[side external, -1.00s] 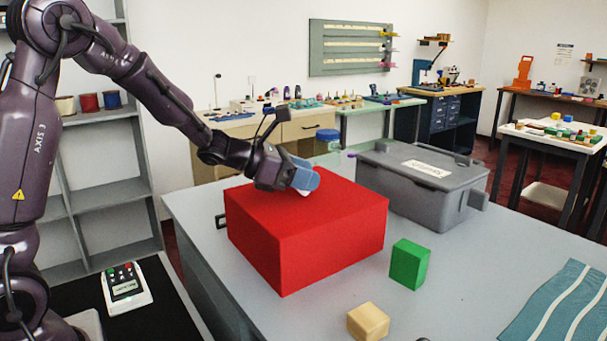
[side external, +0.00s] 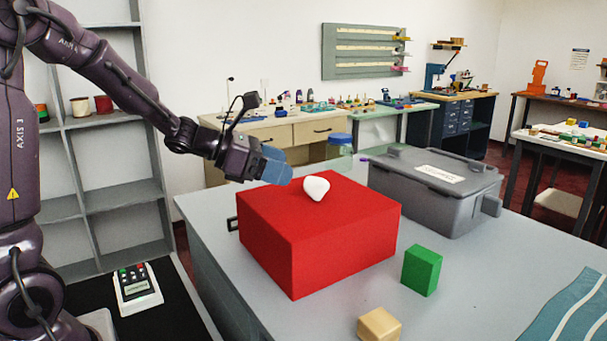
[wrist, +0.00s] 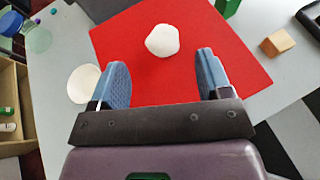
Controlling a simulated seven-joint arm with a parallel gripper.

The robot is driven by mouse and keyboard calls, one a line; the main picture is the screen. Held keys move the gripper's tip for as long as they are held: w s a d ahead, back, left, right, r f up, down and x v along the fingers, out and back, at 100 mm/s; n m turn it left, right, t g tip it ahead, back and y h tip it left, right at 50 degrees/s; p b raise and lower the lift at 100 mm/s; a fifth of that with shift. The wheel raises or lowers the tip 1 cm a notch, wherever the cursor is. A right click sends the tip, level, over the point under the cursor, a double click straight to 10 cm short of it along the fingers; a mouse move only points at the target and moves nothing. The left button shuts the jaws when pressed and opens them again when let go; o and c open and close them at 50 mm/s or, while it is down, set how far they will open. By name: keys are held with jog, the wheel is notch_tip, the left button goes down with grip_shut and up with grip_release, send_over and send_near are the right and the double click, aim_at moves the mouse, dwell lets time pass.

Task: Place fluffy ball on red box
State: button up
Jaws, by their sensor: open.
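The white fluffy ball (side external: 316,188) rests on top of the red box (side external: 330,222), near the middle of its top face. In the wrist view the ball (wrist: 162,40) lies on the red surface (wrist: 245,45), just beyond my fingertips and clear of them. My gripper (side external: 280,168) is at the left of the ball, above the box's left back edge. Its blue fingers are wide apart and nothing is between them; the open gripper also shows in the wrist view (wrist: 163,78).
A green block (side external: 421,271) and a tan block (side external: 379,325) stand in front of the box. A grey lidded bin (side external: 440,190) and a blue-capped jar (side external: 340,148) stand behind it. A white round thing (wrist: 82,84) lies by the box's edge in the wrist view.

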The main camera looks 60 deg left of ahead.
jog(key=v, duration=0.3)
jog(key=shift+s+a+r, duration=0.1)
jog(key=shift+s+r, duration=0.1)
jog(key=shift+s, duration=0.05)
jog(key=shift+s+d+r+m, duration=0.1)
jog(key=shift+s+d+m, duration=0.15)
jog(key=shift+d+m, duration=0.05)
jog(key=s+d+m+g+h, duration=0.1)
jog(key=s+d+m+g, duration=0.6)
jog(key=d+m, duration=0.6)
jog(key=s+a+m+y, duration=0.3)
jog(key=s+m+y, duration=0.3)
jog(key=m, duration=1.1)
jog(key=s, duration=0.3)
jog(key=shift+s+m, duration=0.25)
jog(key=shift+m, duration=0.15)
